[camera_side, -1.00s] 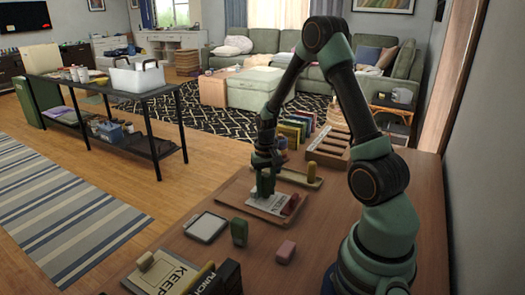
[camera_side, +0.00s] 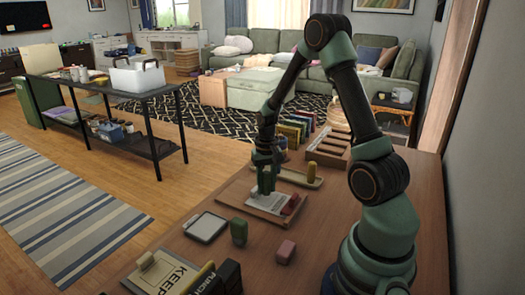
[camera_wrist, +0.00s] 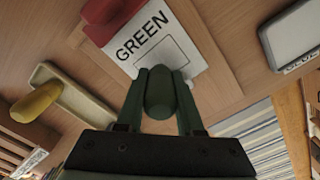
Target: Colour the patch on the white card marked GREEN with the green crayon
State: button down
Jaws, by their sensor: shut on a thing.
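The white card marked GREEN (camera_wrist: 134,52) lies on a wooden board, and it also shows in the side view (camera_side: 250,202). Its outlined square patch (camera_wrist: 164,50) looks white where I can see it; the near part is hidden by the crayon and fingers. My gripper (camera_wrist: 160,90) is shut on the green crayon (camera_wrist: 160,92), which sits between its two fingers. In the side view my gripper (camera_side: 266,186) is over the card, pointing down. I cannot tell whether the crayon tip touches the card.
A red piece (camera_wrist: 108,18) sits at the card's edge. A grey-framed pad (camera_side: 206,227), a green block (camera_side: 239,232) and a pink block (camera_side: 286,251) stand nearer on the table.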

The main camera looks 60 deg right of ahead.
jog(key=shift+d, duration=1.6)
jog(key=shift+s+d, duration=0.2)
jog(key=shift+s+a, duration=0.25)
jog(key=shift+a, duration=3.8)
jog(key=shift+d, duration=3.95)
notch_tip(320, 180, up, 7)
jog(key=shift+f, duration=0.2)
